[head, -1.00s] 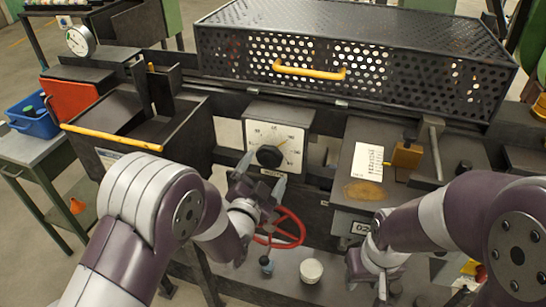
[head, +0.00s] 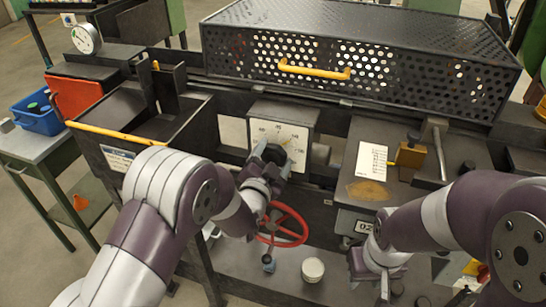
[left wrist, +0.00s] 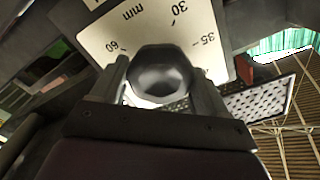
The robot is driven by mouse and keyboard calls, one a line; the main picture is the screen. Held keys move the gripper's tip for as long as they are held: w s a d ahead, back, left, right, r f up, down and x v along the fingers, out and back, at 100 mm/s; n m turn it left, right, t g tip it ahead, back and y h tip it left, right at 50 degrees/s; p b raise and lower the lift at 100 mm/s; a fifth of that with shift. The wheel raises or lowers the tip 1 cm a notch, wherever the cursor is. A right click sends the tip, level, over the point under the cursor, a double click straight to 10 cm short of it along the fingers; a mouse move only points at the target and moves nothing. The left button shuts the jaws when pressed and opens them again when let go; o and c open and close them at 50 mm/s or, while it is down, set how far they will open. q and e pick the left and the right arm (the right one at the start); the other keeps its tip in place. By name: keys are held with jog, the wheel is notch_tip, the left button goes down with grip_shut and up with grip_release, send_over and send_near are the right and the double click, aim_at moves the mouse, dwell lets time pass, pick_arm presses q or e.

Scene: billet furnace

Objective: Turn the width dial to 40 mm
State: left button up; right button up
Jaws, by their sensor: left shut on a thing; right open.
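The width dial is a black knob (head: 273,153) on a white scale plate (head: 290,133) fixed to the machine's front. In the left wrist view the dark knob (left wrist: 160,78) sits between the two fingers of my left gripper (left wrist: 165,95), which is shut on it. The plate (left wrist: 130,35) there reads "mm" with the marks 60, 30 and 35 visible. The knob's pointer and the 40 mark cannot be made out. In the head view my left gripper (head: 270,168) covers the plate's lower part. My right gripper (head: 385,285) is open and empty, low at the right.
A red handwheel (head: 298,225) is just below my left gripper. A perforated black cover with a yellow handle (head: 313,72) lies above the dial. A tray with a yellow front bar (head: 115,133) is at the left. A white cup (head: 313,270) stands on the lower shelf.

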pick_arm(q)
jog(key=shift+n, duration=0.4)
jog(key=n+b, duration=0.2)
jog(key=shift+f+n, duration=0.1)
jog(key=shift+n, duration=0.2)
jog(key=n+b, duration=0.3)
jog(key=n, duration=0.2)
jog(key=shift+n, duration=0.3)
jog(key=n+b, duration=0.3)
jog(key=n, duration=0.2)
jog(key=shift+a, duration=0.1)
jog(key=shift+r+n+b, duration=0.2)
jog(key=shift+n+b, duration=0.9)
jog(key=shift+n, duration=0.9)
jog(key=o, duration=1)
jog(key=shift+a, duration=0.1)
